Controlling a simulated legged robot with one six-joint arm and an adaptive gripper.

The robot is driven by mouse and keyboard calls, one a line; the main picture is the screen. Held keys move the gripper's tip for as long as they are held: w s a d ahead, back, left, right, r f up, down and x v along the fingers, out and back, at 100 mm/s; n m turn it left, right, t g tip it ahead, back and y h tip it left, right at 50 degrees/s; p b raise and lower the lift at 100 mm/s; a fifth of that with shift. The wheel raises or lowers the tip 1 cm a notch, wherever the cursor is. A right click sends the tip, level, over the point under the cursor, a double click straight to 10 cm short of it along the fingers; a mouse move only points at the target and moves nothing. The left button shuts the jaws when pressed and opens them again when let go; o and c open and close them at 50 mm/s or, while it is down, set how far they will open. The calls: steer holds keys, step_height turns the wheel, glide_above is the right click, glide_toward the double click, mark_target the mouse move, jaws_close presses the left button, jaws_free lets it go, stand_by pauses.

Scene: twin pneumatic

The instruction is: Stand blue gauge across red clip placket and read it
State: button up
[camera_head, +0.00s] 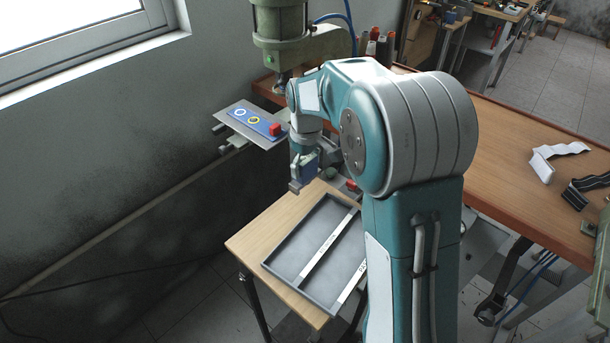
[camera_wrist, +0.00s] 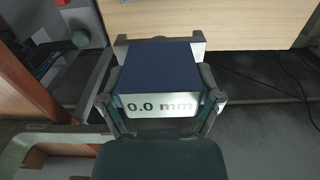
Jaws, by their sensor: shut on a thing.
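My gripper (camera_head: 299,182) hangs beside the green press, above the back edge of the small wooden table. It is shut on the blue gauge (camera_head: 305,164). In the wrist view the gauge (camera_wrist: 160,68) is a dark blue block between the fingers of my gripper (camera_wrist: 160,92). Its pale display reads "0.0 mm". A small red piece (camera_head: 352,185) shows just right of my gripper, partly hidden by my arm; I cannot tell whether it is the red clip. No placket can be made out under the gauge.
A grey tray (camera_head: 277,257) with white strips lies on the small wooden table (camera_head: 250,238). A panel (camera_head: 228,119) with a red button is left of my gripper. The green press (camera_head: 280,30) stands behind. White (camera_head: 545,165) and black strips lie on the brown bench (camera_head: 500,125).

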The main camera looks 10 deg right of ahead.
steer(key=w+f, duration=0.2)
steer(key=f, duration=0.1)
steer(key=shift+w, duration=0.25)
steer(key=shift+d+f, duration=0.1)
steer(key=shift+f, duration=1.35)
steer(key=shift+f, duration=0.1)
steer(key=o, duration=1.1)
